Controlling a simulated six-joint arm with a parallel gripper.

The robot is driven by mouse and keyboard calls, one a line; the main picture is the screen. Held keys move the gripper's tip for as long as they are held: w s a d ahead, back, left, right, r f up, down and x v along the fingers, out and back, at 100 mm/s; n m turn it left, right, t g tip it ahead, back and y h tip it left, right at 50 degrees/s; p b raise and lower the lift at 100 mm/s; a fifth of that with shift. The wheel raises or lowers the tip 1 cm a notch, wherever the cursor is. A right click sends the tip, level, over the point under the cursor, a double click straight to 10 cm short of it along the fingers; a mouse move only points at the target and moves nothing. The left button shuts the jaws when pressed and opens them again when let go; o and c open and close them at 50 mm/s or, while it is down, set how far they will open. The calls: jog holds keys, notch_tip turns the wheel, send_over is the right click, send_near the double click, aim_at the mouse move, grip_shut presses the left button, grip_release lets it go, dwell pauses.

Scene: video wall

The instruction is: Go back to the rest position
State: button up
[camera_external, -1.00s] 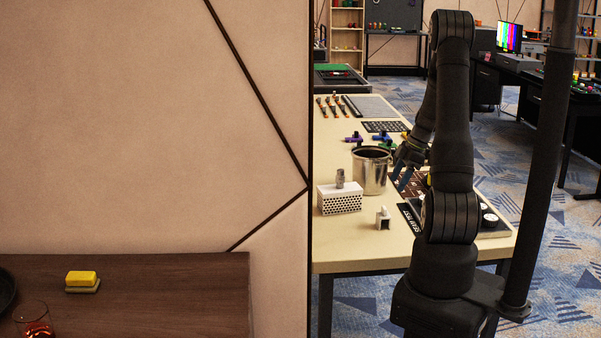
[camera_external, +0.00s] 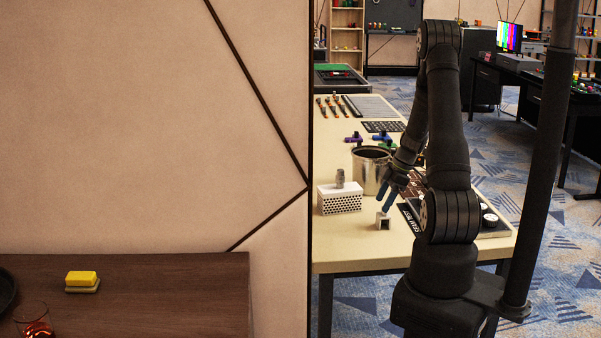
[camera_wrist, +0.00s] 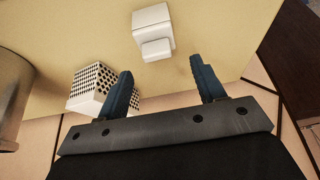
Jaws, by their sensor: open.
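My arm's upper links stand upright, and the forearm bends down toward the table.
A metal pot (camera_external: 369,174) stands close behind my gripper. Dark trays lie at the right. A wall panel (camera_external: 250,120) borders the table at left.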

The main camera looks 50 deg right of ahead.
dwell(0.4)
notch_tip(320, 180, down, 2)
jog(key=shift+f, duration=0.2)
jog(key=shift+s+d+f, duration=0.1)
jog(key=shift+d, duration=0.05)
jog(key=v, duration=1.2)
jog(key=x, duration=1.2)
jog(key=shift+a+f, duration=0.2)
jog(key=shift+f, duration=0.15)
jog(key=v, duration=0.4)
jog(key=shift+a+r, duration=0.3)
jog(key=shift+r, duration=0.25)
jog(key=s+d+r, duration=0.3)
jog(key=s+r, duration=0.3)
jog(key=s, duration=0.3)
jog(key=w+d+m+h, duration=0.2)
jog(key=d+m+h, duration=0.1)
jog(key=d+m, duration=0.3)
jog(key=w+d+m+h, duration=0.2)
jog(key=d+m, duration=0.5)
jog(key=m, duration=0.3)
jog(key=shift+w+h, duration=0.3)
jog(key=shift+h, duration=0.1)
